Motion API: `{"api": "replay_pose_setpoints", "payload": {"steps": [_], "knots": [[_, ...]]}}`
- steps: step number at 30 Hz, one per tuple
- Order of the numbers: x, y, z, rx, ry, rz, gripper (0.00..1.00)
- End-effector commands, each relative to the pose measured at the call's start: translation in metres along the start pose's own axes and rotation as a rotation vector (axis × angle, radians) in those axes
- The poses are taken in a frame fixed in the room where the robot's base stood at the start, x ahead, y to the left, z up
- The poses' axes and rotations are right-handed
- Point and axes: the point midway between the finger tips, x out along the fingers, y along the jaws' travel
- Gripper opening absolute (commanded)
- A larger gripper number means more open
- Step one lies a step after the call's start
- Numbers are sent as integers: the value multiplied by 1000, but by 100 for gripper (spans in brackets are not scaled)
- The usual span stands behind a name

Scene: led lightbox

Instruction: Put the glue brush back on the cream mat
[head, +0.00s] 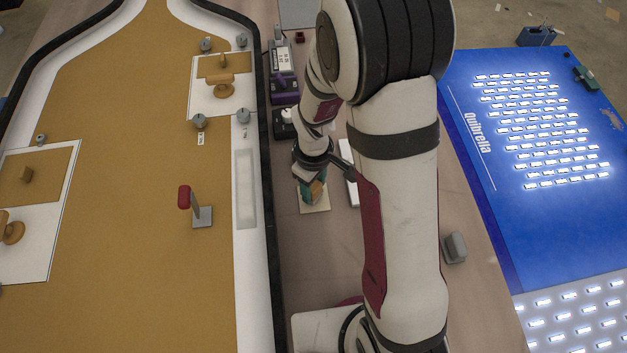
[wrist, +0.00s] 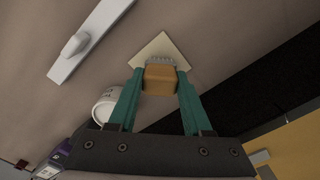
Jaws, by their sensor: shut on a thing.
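The glue brush (wrist: 160,79) shows in the wrist view as an orange-brown block with a row of grey bristles at its far edge. My gripper (wrist: 160,74) has its two teal fingers shut on the sides of the block. The cream mat (wrist: 158,44) is a small pale square just beyond the bristles. In the head view, my gripper (head: 312,188) is over the mat (head: 321,208), and the brush is mostly hidden between the fingers. I cannot tell whether the bristles touch the mat.
A white bar with a raised knob (wrist: 92,40) lies left of the mat in the wrist view, with a white round container (wrist: 107,106) nearer. In the head view, a black-edged tan board (head: 130,240) lies left, and a grey block (head: 454,247) stands right of my arm.

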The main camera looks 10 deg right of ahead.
Motion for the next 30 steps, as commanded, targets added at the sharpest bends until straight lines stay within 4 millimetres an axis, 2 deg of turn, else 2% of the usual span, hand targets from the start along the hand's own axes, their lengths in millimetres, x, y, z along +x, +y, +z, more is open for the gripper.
{"api": "replay_pose_setpoints", "payload": {"steps": [5,6,10,20,23,30], "knots": [[3,0,0,-1,0,0,0],[2,0,0,-1,1,0,56],[2,0,0,-1,0,0,79],[-2,0,0,0,1,1,79],[-20,1,-1,-1,4,3,79],[-85,1,-1,-1,6,4,79]]}}
